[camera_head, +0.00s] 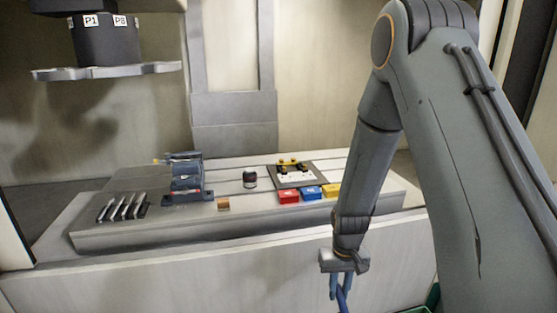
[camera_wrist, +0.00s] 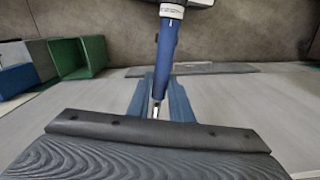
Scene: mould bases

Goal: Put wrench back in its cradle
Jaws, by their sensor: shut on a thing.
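My gripper (camera_head: 341,284) hangs low in front of the machine bed in the head view, with its blue fingers pointing down. In the wrist view my gripper (camera_wrist: 159,103) is shut on the wrench (camera_wrist: 167,48), a blue-handled tool with a white marked collar at the top edge of the picture. The wrench's far end is cut off there. In the head view only a short blue piece of it (camera_head: 343,302) shows below the fingers. I cannot make out the cradle for certain in either view.
The bed (camera_head: 240,228) bears a blue-grey vise (camera_head: 187,183), a rack of dark bars (camera_head: 122,209), a black cylinder (camera_head: 250,178) and red, blue and yellow blocks. A spindle head (camera_head: 105,45) hangs upper left. A green bin (camera_wrist: 80,57) stands left in the wrist view, beside a flat grey strip (camera_wrist: 215,68).

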